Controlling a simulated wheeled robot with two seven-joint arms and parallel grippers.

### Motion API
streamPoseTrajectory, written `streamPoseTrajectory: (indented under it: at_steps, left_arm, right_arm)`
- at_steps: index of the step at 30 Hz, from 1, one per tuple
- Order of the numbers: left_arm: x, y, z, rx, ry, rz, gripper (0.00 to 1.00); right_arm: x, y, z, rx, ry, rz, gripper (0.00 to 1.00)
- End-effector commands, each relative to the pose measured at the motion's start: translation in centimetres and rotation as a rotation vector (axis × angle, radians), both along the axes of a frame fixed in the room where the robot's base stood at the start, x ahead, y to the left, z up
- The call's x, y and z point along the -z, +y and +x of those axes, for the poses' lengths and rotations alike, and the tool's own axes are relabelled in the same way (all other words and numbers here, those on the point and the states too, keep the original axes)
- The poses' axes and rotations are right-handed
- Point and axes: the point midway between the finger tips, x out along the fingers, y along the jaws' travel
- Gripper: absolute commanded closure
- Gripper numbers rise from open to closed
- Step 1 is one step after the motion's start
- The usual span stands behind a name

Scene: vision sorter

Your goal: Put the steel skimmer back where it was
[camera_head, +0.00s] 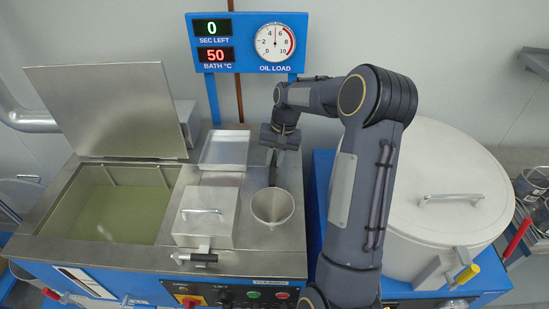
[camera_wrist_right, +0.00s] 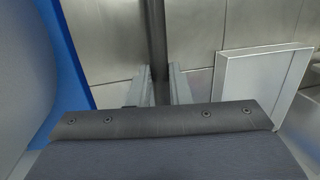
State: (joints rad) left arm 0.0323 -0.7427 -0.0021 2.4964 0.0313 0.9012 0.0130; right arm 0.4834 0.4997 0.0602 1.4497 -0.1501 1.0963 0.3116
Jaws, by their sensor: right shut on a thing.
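The steel skimmer shows in the head view, with a round steel bowl (camera_head: 272,206) and a dark handle (camera_head: 273,172) pointing away toward the back. My right gripper (camera_head: 276,153) is shut on the far end of the handle. In the right wrist view the dark handle (camera_wrist_right: 157,40) runs between the two fingers of my right gripper (camera_wrist_right: 160,88). The bowl is over the right part of the steel worktop (camera_head: 290,240); I cannot tell whether it touches. My left gripper is not in view.
A shallow steel tray (camera_head: 224,150) lies left of my right gripper. A lidded steel box (camera_head: 205,215) stands left of the bowl. An open bath (camera_head: 110,210) of greenish liquid is at the left. A large white lidded drum (camera_head: 440,180) stands right of my right arm. A display panel (camera_head: 245,42) rises behind.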

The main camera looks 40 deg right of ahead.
Motion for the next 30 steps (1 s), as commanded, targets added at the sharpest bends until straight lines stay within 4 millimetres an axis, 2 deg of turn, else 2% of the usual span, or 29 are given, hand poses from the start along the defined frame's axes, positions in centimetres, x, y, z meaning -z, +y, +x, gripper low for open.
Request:
streamPoseTrajectory:
  at_steps: [1,2,6,17,20,30]
  left_arm:
    - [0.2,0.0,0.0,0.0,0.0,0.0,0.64]
    - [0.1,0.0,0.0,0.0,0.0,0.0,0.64]
    - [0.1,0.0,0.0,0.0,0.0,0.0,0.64]
    - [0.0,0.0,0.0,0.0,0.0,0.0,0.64]
    - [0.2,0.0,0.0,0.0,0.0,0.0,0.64]
    - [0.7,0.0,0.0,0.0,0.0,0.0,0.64]
  right_arm:
    - [0.2,0.0,0.0,0.0,0.0,0.0,1.0]
    - [0.1,0.0,0.0,0.0,0.0,0.0,0.79]
    - [0.1,0.0,0.0,0.0,0.0,0.0,0.61]
    - [-0.4,-0.1,0.0,0.0,-0.001,-0.001,0.61]
    - [-1.6,-0.4,0.0,0.001,-0.004,-0.002,0.61]
    - [-8.6,-1.9,-0.3,0.002,-0.004,-0.002,0.61]
